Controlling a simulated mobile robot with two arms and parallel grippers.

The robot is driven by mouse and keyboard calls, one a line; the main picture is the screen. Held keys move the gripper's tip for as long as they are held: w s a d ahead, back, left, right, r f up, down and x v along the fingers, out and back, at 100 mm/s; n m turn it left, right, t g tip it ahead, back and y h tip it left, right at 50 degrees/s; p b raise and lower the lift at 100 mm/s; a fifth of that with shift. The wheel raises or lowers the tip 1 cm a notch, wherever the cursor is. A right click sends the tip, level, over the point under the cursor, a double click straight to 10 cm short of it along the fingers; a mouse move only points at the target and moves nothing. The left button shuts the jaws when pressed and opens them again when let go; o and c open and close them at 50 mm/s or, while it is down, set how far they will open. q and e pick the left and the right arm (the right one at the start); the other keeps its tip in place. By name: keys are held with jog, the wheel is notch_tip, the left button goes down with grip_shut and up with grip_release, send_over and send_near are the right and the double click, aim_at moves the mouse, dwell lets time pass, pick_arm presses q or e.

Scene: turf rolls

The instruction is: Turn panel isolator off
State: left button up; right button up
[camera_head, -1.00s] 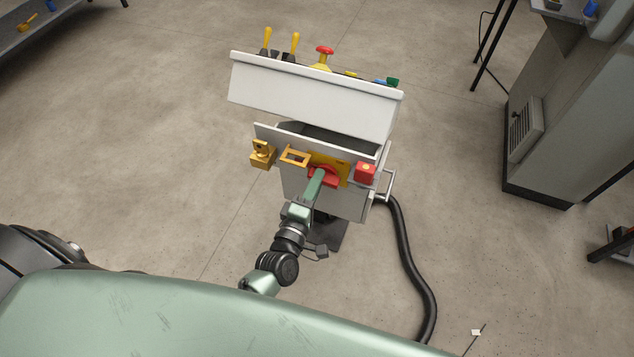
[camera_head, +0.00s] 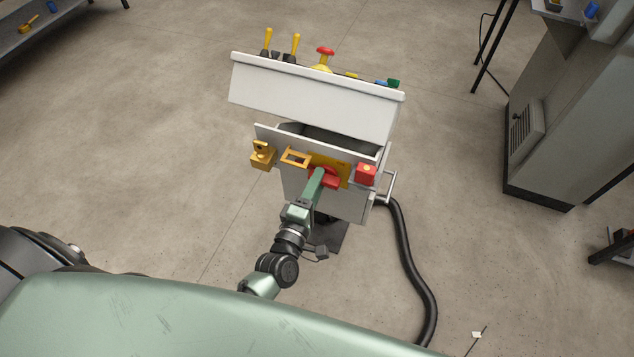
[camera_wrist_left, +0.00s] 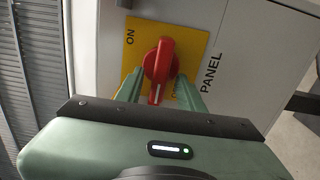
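The panel isolator is a red rotary handle (camera_wrist_left: 159,62) on a yellow plate (camera_wrist_left: 190,42) in the left wrist view. "ON" is printed on the plate and "PANEL" beside it. The white mark on the handle points toward the bottom of that view, away from "ON". In the head view the red handle (camera_head: 331,182) shows partly behind my left gripper (camera_head: 318,174), on the front of the white console. In the wrist view the fingers of my left gripper (camera_wrist_left: 160,86) are apart, one on each side of the handle, with small gaps. My right gripper is not in view.
The console's sloped top (camera_head: 315,98) carries yellow levers and a red mushroom button (camera_head: 325,53). A brass padlock (camera_head: 262,156) and a red box (camera_head: 366,173) flank the isolator. A black hose (camera_head: 415,260) runs along the floor at right. A grey cabinet (camera_head: 560,130) stands farther right.

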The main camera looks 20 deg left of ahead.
pick_arm(q)
jog(key=s+b, duration=0.1)
jog(key=s, duration=0.7)
jog(key=shift+a, duration=0.15)
jog(key=shift+w, duration=0.1)
jog(key=s+f+m+g+h, duration=0.1)
jog(key=s+f+m+g, duration=0.35)
jog(key=f, duration=0.85)
jog(key=s+f+m+g+h, duration=0.1)
jog(key=s+f+m+g, duration=0.35)
jog(key=f, duration=0.85)
jog(key=s+a+f+m+g+y, duration=0.1)
jog(key=s+a+f+m+g, duration=0.1)
jog(key=s+f, duration=0.3)
jog(key=s+a+f+m+g, duration=0.2)
jog(key=s+f+m, duration=0.3)
jog(key=s, duration=0.7)
jog(key=s+a+f+m+g+y, duration=0.1)
jog(key=s+a+f+m+g, duration=0.2)
jog(key=s+f, duration=0.3)
jog(key=shift+s+f+m+g+y, duration=0.3)
jog(key=shift+s+m+g, duration=0.3)
jog(key=shift+s, duration=0.6)
